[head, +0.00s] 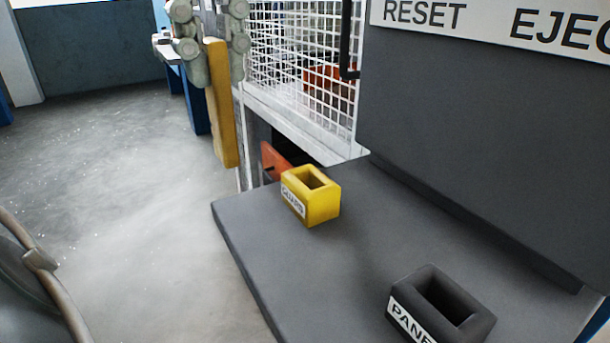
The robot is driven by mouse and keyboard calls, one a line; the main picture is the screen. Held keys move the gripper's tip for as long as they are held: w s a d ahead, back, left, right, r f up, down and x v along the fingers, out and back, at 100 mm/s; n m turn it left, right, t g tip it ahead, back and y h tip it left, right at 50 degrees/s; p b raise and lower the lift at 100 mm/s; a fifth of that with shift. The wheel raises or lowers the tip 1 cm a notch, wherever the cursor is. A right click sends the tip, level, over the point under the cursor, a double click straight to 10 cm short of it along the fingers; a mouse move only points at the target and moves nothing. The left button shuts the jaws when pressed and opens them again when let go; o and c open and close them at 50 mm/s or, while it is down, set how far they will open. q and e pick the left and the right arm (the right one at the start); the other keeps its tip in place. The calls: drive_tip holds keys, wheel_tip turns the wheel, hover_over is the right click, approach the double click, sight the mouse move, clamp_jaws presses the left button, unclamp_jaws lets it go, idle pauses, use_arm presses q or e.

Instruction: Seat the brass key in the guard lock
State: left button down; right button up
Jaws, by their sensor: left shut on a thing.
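The brass key (222,115) is a long yellow-brown bar. My left gripper (211,50), at the top of the head view, is shut on its upper end. The key hangs nearly upright, its lower end free. The guard lock (318,208) is a yellow open-topped box labelled GUARD on the grey shelf. In the picture the key is above and left of it, apart from it. The lock's opening shows no key in it. My right gripper is not in view.
A dark box labelled PANEL (440,306) stands at the front right of the grey shelf (300,265). A white mesh guard (300,60) and a dark panel marked RESET (470,120) rise behind. Open floor (130,200) lies to the left.

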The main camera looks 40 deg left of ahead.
use_arm(q)
drive_tip(key=shift+w+d+f+p, duration=0.2)
drive_tip(key=shift+w+f+p, duration=0.2)
drive_tip(key=shift+w+f, duration=2.35)
drive_tip(key=shift+w+d+f+p, duration=0.2)
drive_tip(key=shift+w+f+p, duration=0.2)
drive_tip(key=shift+w+f, duration=2.3)
drive_tip(key=shift+r, duration=0.1)
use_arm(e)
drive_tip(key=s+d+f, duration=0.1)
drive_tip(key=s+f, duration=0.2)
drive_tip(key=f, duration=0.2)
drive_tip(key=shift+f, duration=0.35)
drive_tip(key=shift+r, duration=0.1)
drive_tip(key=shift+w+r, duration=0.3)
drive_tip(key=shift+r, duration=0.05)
